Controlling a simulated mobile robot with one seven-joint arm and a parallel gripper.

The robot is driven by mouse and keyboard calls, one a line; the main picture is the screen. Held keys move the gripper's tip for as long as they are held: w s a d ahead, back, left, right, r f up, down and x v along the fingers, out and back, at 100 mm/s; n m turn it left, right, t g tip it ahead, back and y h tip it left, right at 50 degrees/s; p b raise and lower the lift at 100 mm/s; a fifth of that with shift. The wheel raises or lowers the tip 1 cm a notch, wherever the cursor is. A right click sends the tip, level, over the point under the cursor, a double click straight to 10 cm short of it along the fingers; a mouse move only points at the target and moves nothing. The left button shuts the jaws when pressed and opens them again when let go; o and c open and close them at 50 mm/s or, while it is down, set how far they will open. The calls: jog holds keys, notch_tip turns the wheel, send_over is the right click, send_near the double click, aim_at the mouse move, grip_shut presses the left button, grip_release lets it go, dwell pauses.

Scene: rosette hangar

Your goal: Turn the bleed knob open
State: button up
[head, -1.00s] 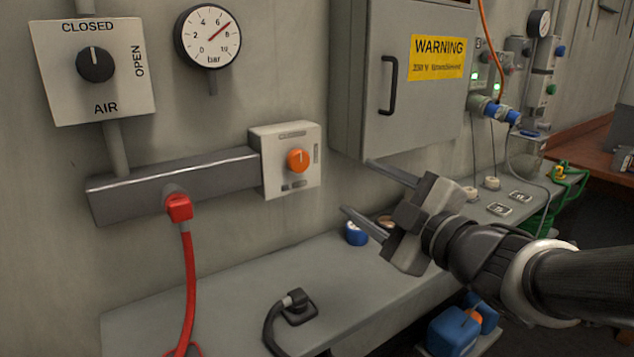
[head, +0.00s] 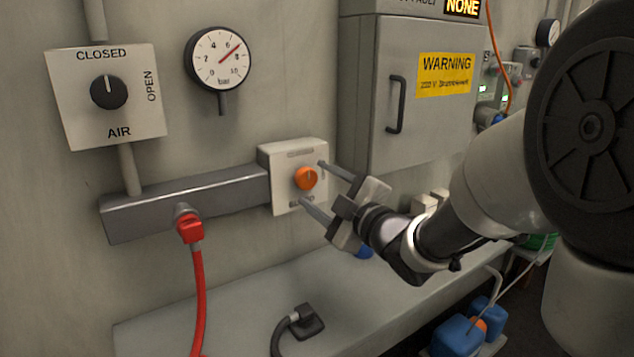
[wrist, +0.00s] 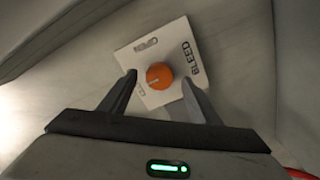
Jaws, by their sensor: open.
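The orange bleed knob (head: 306,178) sits on a pale square plate (head: 284,200) at the right end of a grey manifold block. My gripper (head: 312,183) is open and empty. Its two fingers point at the plate, one to each side of the knob in the wrist view (wrist: 157,85). I cannot tell whether the fingertips touch the plate.
A black AIR knob (head: 108,92) on a plate marked CLOSED and OPEN is at upper left. A pressure gauge (head: 218,58) hangs beside it. A red hose (head: 197,280) drops from the manifold (head: 150,212). A grey cabinet (head: 430,130) stands right; a bench (head: 230,305) runs below.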

aim_at(310, 181)
jog(key=shift+x, duration=1.5)
jog(key=shift+c, duration=0.3)
jog(key=c, duration=1)
